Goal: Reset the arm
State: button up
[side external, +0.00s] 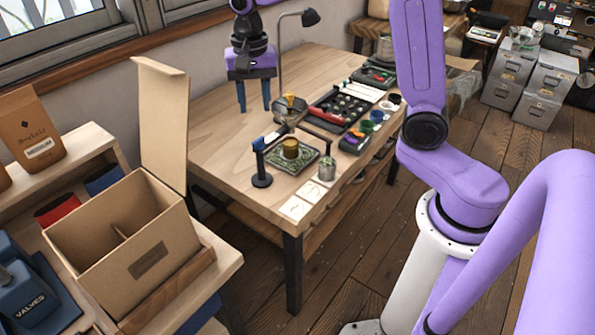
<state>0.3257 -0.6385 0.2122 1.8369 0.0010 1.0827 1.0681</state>
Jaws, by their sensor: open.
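My gripper (254,108) hangs over the far left part of the wooden table (225,125), near the wall. Its two blue fingers point down and stand apart, with nothing between them. The purple arm links at the right are mine; the middle of the arm passes out of the top of the picture. A brass-coloured cylinder (290,148) stands on a green patterned mat (306,161) to the right of and nearer than my gripper.
A dark stand (261,165), a metal canister (327,168) and a black tray (341,110) with small items are on the table. An open cardboard box (122,239) with a raised flap stands at left.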

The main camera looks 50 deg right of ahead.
jog(key=s+f+n, duration=0.3)
jog(key=s+n, duration=1.8)
jog(key=s, duration=0.7)
jog(key=shift+s+d, duration=0.35)
jog(key=shift+d, duration=0.1)
